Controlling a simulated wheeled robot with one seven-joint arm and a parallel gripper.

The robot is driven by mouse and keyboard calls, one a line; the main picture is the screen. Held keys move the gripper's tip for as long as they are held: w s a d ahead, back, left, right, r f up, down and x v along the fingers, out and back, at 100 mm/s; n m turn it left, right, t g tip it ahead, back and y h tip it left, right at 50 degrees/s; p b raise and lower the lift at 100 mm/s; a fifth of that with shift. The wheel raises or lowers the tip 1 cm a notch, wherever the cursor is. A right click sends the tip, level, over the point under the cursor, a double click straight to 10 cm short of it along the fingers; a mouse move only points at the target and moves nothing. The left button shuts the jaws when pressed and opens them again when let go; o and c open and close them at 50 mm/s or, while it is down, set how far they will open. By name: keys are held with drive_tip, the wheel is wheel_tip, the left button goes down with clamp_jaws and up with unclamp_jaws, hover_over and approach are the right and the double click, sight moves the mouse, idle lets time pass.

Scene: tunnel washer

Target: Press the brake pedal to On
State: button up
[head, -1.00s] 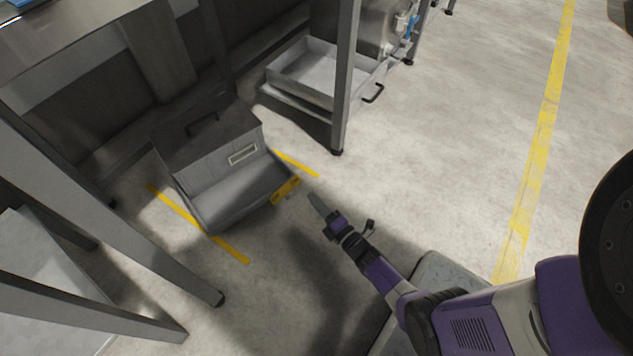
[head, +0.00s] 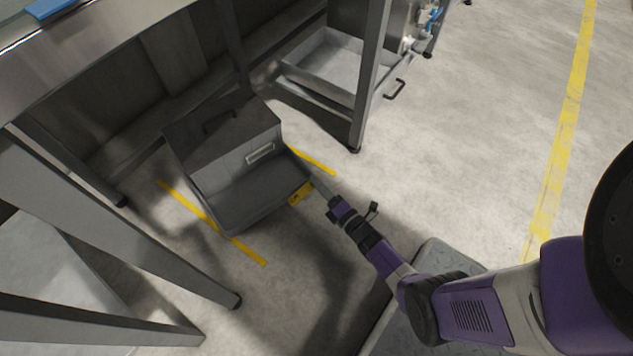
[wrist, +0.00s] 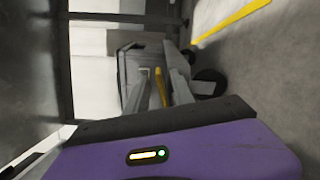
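The grey metal bin (head: 228,160) stands on the floor, with a handle on top and an open tray-like front. A small yellow piece with dark marks (head: 301,194) sits low at its front right corner; it looks like the brake pedal, but its On or Off position is too small to read. My gripper (head: 318,183) is just right of this piece, pointing at the bin's corner; contact cannot be told. In the wrist view two grey fingers (wrist: 160,88) stand apart with a yellow strip showing between them. Nothing is seen held.
Yellow floor lines (head: 238,247) flank the bin. A steel table leg (head: 368,85) stands behind it to the right, beside a drawer-like tray (head: 335,70). Slanted grey frame legs (head: 130,220) are at left. Open floor lies to the right.

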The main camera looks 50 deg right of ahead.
clamp_jaws()
drive_tip(key=shift+f+m, duration=0.1)
drive_tip(key=shift+m, duration=0.2)
drive_tip(key=shift+f+m, duration=0.35)
drive_tip(key=shift+m, duration=0.6)
drive_tip(key=shift+f+m, duration=0.35)
drive_tip(key=shift+m, duration=0.55)
drive_tip(key=shift+f+m, duration=0.35)
drive_tip(key=shift+m, duration=0.6)
drive_tip(key=shift+a+f+m, duration=0.1)
drive_tip(key=shift+f+m, duration=0.1)
drive_tip(key=shift+m, duration=0.3)
unclamp_jaws()
